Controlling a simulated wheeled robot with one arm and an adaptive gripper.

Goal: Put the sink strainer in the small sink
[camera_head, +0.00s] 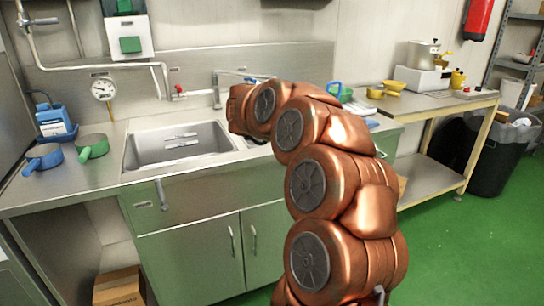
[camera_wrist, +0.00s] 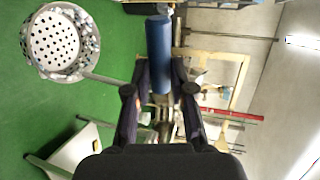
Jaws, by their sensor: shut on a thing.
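My gripper (camera_wrist: 160,88) is shut on a blue cylindrical handle (camera_wrist: 159,45), which sticks out beyond the fingers in the wrist view. A round perforated metal strainer (camera_wrist: 55,45) with a shiny speckled rim shows at upper left there. A thin rod runs from it toward the fingers; where it joins the handle is hidden. In the head view my copper arm hides the gripper and strainer. A large rectangular sink (camera_head: 178,150) is in the steel counter at left. The small sink (camera_head: 246,143) is just right of it, mostly hidden behind my arm.
A faucet (camera_head: 217,90) stands behind the sinks. Blue (camera_head: 43,159) and green (camera_head: 91,147) pans sit on the counter's left end. A side table (camera_head: 440,101) holds yellow pans and a white appliance. A black bin (camera_head: 498,155) stands at right on the green floor.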

